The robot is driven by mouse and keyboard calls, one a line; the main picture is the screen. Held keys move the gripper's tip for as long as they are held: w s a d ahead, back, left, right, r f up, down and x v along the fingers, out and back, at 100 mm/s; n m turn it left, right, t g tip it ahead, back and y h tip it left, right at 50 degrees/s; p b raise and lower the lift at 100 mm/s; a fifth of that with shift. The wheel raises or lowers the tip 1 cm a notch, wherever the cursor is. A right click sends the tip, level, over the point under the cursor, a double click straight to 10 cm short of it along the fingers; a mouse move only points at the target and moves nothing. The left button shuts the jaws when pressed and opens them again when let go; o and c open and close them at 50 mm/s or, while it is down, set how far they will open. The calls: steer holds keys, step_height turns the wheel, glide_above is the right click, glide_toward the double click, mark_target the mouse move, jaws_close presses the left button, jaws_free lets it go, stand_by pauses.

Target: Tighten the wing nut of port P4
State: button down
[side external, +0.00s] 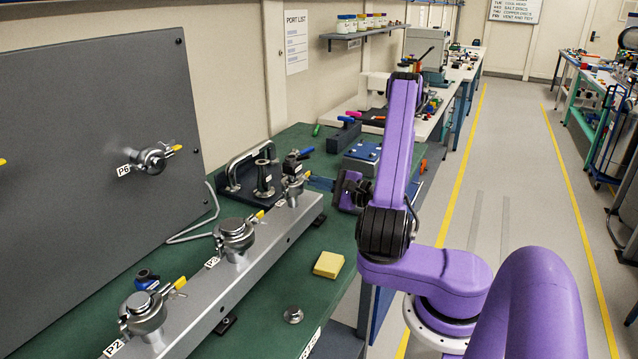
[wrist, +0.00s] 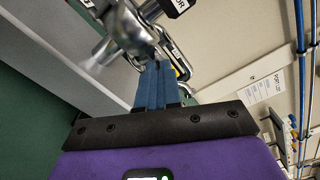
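Port P4 appears to be the clamped fitting (side external: 293,180) at the far end of the grey rail in the side view; its label is too small to read surely. Its metal clamp (wrist: 130,30) fills the top of the wrist view. My gripper (side external: 312,182) reaches in from the right, its blue fingers at the fitting's right side. In the wrist view the fingers (wrist: 158,66) lie close together with no clear gap, tips at the clamp.
The rail (side external: 262,255) also carries P3 (side external: 236,236) and P2 (side external: 143,312), nearer the camera. P6 (side external: 150,160) is on the upright grey panel (side external: 90,100). A yellow block (side external: 328,264) and a round metal part (side external: 293,314) lie on the green bench. A black labelled box (wrist: 175,6) is near the clamp.

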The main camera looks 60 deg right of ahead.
steer(key=shift+m, duration=0.8)
steer(key=c, duration=1.3)
jaws_free()
steer(key=shift+s, duration=0.1)
steer(key=s, duration=1.7)
steer(key=shift+s, duration=0.15)
